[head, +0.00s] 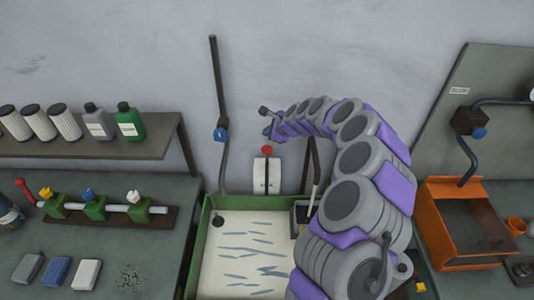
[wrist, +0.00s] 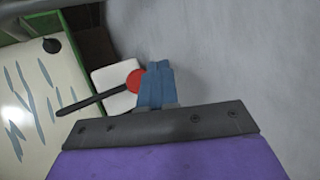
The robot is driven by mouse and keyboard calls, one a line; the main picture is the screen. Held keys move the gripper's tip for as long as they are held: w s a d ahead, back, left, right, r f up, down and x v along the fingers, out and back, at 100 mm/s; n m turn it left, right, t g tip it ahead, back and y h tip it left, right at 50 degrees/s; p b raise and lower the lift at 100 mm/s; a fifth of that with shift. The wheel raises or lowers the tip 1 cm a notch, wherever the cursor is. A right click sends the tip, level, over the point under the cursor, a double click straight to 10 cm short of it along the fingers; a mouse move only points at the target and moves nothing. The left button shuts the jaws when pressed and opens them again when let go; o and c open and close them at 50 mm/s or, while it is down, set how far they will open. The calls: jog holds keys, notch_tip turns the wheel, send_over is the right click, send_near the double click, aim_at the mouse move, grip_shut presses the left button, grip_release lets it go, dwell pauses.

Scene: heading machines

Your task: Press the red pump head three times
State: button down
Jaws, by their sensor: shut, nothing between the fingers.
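A red round knob (head: 267,150), which I take as the red pump head, sits at the end of a dark rod in front of a white box (head: 259,180) at the wall. In the wrist view the red knob (wrist: 136,80) is right beside the fingertips. My gripper (head: 268,131) is shut and empty, just above the knob in the head view. Its blue fingers also show in the wrist view (wrist: 155,80). They partly cover the knob's edge there; I cannot tell whether they touch it.
A green-rimmed tray (head: 206,230) with a pale, streaked floor lies below. A dark upright pipe (head: 215,80) with a blue valve stands left of the gripper. A shelf (head: 90,150) with bottles is at left, and an orange bin (head: 432,225) at right. The wall is close behind.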

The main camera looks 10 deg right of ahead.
aim_at(266, 148)
jog(key=shift+f+b, duration=1)
jog(key=shift+f, duration=1.2)
jog(key=shift+f, duration=0.15)
jog(key=shift+s+f, duration=0.1)
jog(key=shift+f, duration=0.1)
jog(key=shift+f+b, duration=0.7)
jog(key=shift+f, duration=0.55)
dwell(1.5)
jog(key=shift+r, duration=0.2)
jog(key=shift+r+p, duration=1.5)
jog(key=shift+p, duration=0.1)
jog(key=shift+r+p, duration=2.15)
jog(key=shift+r, duration=0.3)
